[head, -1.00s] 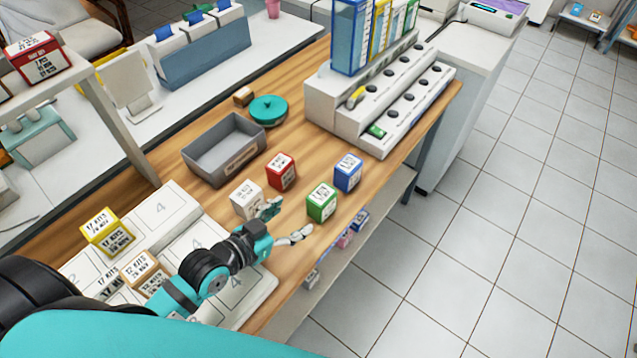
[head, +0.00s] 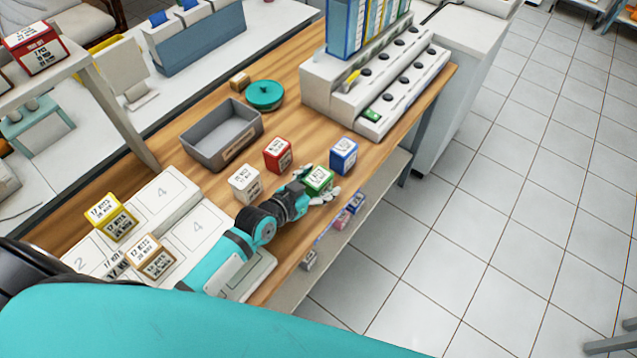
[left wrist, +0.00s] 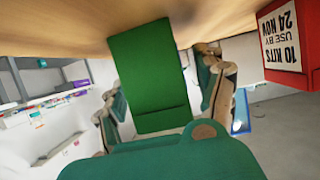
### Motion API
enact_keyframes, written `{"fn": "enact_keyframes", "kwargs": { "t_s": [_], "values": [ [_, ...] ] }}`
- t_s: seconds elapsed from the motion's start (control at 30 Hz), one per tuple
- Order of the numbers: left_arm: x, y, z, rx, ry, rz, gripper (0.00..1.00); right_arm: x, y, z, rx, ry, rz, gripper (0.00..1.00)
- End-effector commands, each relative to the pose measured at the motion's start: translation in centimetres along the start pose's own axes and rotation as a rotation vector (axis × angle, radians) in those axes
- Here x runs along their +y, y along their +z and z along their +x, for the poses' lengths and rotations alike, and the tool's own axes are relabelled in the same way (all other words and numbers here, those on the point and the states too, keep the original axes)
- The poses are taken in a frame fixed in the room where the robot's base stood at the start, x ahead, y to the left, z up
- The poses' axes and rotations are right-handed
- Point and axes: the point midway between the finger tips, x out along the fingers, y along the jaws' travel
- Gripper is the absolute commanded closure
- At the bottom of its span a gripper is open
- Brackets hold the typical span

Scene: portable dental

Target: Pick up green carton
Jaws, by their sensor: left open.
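The green carton (head: 318,180) stands on the wooden table near its front edge, right of the white carton and below the blue one. My left gripper (head: 310,190) is at the green carton, with its fingers on either side. In the left wrist view the green carton (left wrist: 148,75) fills the space between the open fingers, and the red carton (left wrist: 288,42) shows at the upper right. The fingers look apart from the carton's sides, though contact is hard to tell. My right gripper is not in view.
A white carton (head: 244,184), a red carton (head: 278,154) and a blue carton (head: 344,155) stand close by. A grey bin (head: 190,149) and a teal round lid (head: 264,94) lie behind. Numbered white pads (head: 165,203) hold yellow and brown-white cartons at left.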

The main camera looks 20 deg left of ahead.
Motion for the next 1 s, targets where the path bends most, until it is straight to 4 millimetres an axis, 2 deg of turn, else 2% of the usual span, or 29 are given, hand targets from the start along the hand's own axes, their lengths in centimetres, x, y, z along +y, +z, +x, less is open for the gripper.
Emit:
{"fn": "enact_keyframes", "kwargs": {
  "t_s": [0.17,0.6,1.0],
  "values": [
    [0.03,0.06,-0.02,-0.001,0.0,0.0,0.3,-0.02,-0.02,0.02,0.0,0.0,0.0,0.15],
    [0.02,0.08,-0.05,-0.001,0.0,0.0,0.88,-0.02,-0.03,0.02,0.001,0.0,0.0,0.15],
    [0.05,-0.52,-0.26,0.001,0.001,0.0,0.9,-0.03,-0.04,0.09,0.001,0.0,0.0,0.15]
  ]
}}
